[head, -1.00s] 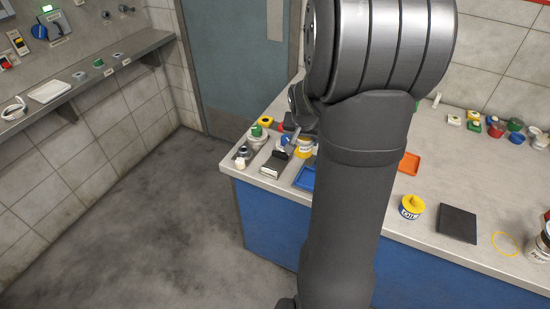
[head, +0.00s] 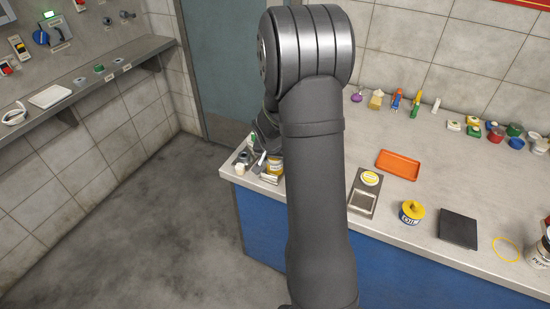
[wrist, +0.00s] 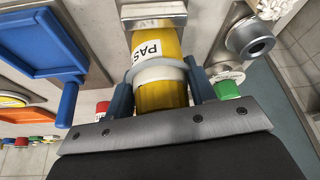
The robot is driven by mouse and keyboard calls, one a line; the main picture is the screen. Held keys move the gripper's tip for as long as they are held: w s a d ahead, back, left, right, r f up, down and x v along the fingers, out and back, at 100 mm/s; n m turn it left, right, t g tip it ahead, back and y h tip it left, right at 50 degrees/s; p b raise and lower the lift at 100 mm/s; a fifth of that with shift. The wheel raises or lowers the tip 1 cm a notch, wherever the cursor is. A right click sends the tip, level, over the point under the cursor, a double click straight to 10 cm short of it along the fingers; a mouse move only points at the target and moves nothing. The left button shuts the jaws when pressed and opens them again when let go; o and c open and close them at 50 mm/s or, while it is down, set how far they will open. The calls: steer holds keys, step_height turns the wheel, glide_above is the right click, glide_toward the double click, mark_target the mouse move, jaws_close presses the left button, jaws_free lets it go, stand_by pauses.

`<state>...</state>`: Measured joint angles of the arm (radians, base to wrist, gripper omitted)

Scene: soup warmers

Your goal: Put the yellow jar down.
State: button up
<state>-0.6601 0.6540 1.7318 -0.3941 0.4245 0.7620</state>
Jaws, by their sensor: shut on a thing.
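The yellow jar (wrist: 160,92) shows in the wrist view, with a white label reading "PAS" and a pale band around it. My gripper (wrist: 160,88) is shut on it, one blue-grey finger on each side of the band. The jar's far end meets or overlaps a metal-edged piece (wrist: 152,14) at the top of the picture; I cannot tell whether they touch. In the head view a yellow jar (head: 275,167) shows at the left end of the counter (head: 330,170), beside my arm, which hides most of my gripper.
A blue tray-like thing with a handle (wrist: 68,103) lies left of the jar. A metal cylinder (wrist: 250,38) and a green-topped item (wrist: 228,90) are to the right.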

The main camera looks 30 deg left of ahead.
steer(key=shift+f, duration=0.1)
steer(key=o, duration=1.1)
steer(key=shift+c, duration=0.2)
steer(key=shift+s+r, duration=0.1)
steer(key=shift+r, duration=0.45)
steer(key=v, duration=1.1)
steer(key=shift+s, duration=0.2)
steer(key=shift+d, duration=0.1)
